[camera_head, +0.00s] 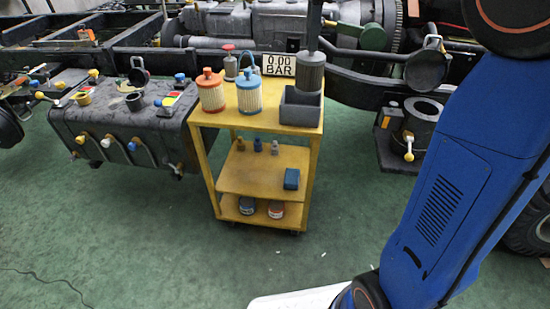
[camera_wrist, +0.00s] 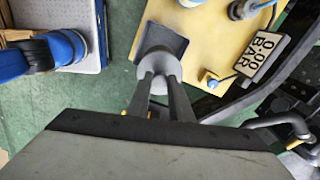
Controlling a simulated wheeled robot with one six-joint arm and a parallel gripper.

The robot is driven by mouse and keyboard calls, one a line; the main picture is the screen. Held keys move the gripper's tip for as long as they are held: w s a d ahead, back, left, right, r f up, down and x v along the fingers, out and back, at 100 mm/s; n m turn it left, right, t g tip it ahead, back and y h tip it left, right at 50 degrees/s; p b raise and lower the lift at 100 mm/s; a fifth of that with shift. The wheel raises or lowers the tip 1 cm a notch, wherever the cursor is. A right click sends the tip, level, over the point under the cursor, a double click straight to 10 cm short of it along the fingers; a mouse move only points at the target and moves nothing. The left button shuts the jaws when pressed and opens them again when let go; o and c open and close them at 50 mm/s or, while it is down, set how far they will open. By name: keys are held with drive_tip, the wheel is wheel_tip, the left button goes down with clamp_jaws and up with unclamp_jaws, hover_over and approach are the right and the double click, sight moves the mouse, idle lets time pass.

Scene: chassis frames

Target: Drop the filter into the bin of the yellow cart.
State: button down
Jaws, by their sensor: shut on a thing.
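The yellow cart (camera_head: 262,118) stands in the middle of the head view. Its dark grey open bin (camera_head: 300,113) sits at the right of the top shelf, and the bin also shows in the wrist view (camera_wrist: 176,42). My gripper (camera_head: 314,40) is shut on the filter's top from above. In the wrist view, both fingers of my gripper (camera_wrist: 163,82) close on the pale filter top (camera_wrist: 161,67).
An orange-capped filter (camera_head: 211,92) and a blue-capped filter (camera_head: 249,94) stand left of the bin. A "0.00 BAR" display (camera_head: 279,65) is behind them. Small items, including a blue box (camera_head: 291,179), lie on lower shelves. A truck chassis (camera_head: 120,40) runs behind; green floor is open in front.

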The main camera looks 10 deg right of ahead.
drive_tip(key=c, duration=1.5)
unclamp_jaws()
wheel_tip(320, 180, up, 17)
drive_tip(key=shift+r, duration=0.2)
drive_tip(key=s+d+f+n+t, duration=0.1)
drive_tip(key=s+d+f+n, duration=0.1)
drive_tip(key=s+f+n, duration=0.4)
drive_tip(key=s+d+f+n+t, duration=0.2)
drive_tip(key=s+f+n, duration=0.4)
drive_tip(key=s+f, duration=1)
drive_tip(key=s+d+f+n+t, duration=0.1)
drive_tip(key=s+d+f+n, duration=0.2)
drive_tip(key=s+f+n, duration=0.3)
drive_tip(key=shift+s+d+f+n+t, duration=0.15)
drive_tip(key=shift+s+f, duration=0.75)
drive_tip(key=shift+f, duration=0.55)
drive_tip(key=shift+s+a+f+n+t, duration=0.1)
drive_tip(key=shift+s+f, duration=0.85)
drive_tip(key=shift+f, duration=0.55)
drive_tip(key=shift+s+d+f+n+t, duration=0.15)
drive_tip(key=shift+s+f, duration=0.75)
drive_tip(key=shift+f, duration=0.55)
